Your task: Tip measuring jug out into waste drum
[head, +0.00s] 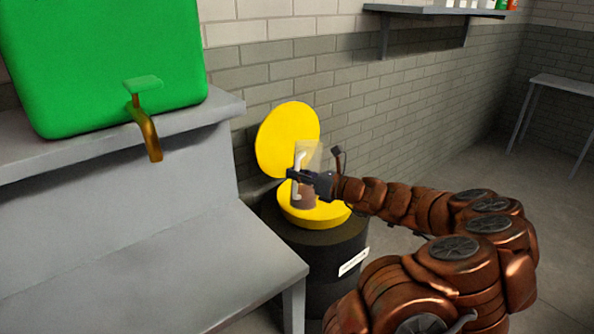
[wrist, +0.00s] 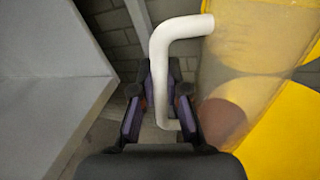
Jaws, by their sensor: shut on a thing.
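The measuring jug (head: 312,153) is clear with a white handle and brown contents low inside. It looks upright in the head view, in front of the open yellow lid and above the yellow top of the waste drum (head: 322,262). My gripper (head: 292,174) is shut on the jug's white handle. In the wrist view the handle (wrist: 160,62) runs down between the two fingers of my gripper (wrist: 160,108), and the clear jug wall (wrist: 235,50) is to the right. The drum is black with a white label; its opening is partly hidden by jug and gripper.
A grey stepped bench (head: 150,235) stands left of the drum, close to it. A green tank (head: 95,60) with a brass tap (head: 148,130) sits on its upper ledge. A wall shelf (head: 430,10) hangs behind. The floor at right is open.

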